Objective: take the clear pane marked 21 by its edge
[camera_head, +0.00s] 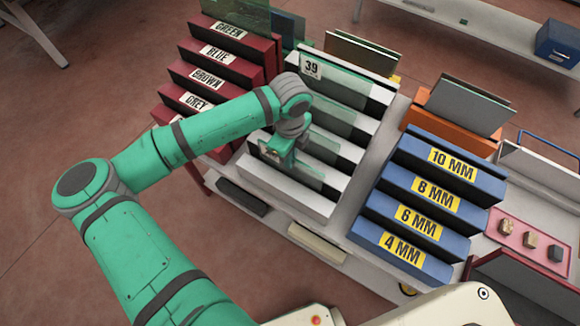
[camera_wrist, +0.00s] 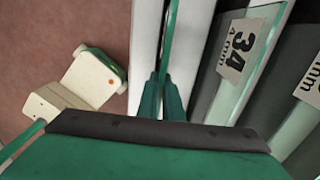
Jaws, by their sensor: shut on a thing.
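My gripper (camera_head: 281,153) is at the front slot of the white rack (camera_head: 270,190), low over a clear greenish pane (camera_head: 308,173). In the wrist view my gripper (camera_wrist: 163,92) has its two fingers shut on the upper edge of this pane (camera_wrist: 172,40), which shows edge-on between them. A white label shows partly beside the gripper in the head view, but its number cannot be read. A pane marked 34, 4mm (camera_wrist: 245,50) stands in the slot to the right in the wrist view, apart from the fingers.
A pane marked 39 (camera_head: 335,72) stands at the rack's back. Red racks (camera_head: 222,55) with colour names are on the left. Blue racks (camera_head: 420,215) with thickness labels are on the right, before an orange holder (camera_head: 425,125) with dark panes.

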